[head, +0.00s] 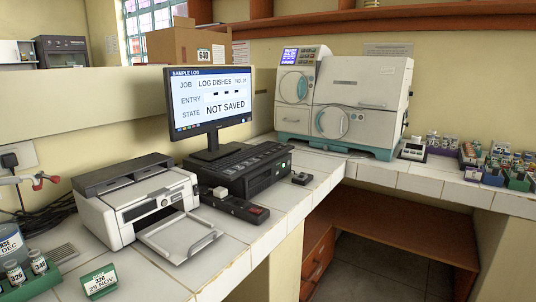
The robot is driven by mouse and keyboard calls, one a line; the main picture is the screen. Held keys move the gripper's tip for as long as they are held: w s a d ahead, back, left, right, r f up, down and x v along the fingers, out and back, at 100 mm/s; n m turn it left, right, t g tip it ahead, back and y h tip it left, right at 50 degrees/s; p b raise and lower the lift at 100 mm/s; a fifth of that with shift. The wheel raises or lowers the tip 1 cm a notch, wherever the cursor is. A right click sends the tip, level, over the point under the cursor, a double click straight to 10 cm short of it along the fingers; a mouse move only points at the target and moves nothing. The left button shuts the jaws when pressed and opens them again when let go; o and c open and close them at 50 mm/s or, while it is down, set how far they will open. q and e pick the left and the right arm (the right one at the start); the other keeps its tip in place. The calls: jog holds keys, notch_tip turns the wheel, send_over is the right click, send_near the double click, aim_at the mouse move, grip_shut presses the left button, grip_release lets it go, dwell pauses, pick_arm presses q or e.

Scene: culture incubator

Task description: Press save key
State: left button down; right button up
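In front lies a low black key box (235,206) with a pale key (220,192) and a red key (257,211). I cannot read a save label on any key. Neither of my grippers is in view.
A printer (140,200) with its tray out stands left of the key box. A white incubator (345,100) stands at the back, with racks of vials (500,160) to the right. Bottles and a green date card (100,281) are at the front left.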

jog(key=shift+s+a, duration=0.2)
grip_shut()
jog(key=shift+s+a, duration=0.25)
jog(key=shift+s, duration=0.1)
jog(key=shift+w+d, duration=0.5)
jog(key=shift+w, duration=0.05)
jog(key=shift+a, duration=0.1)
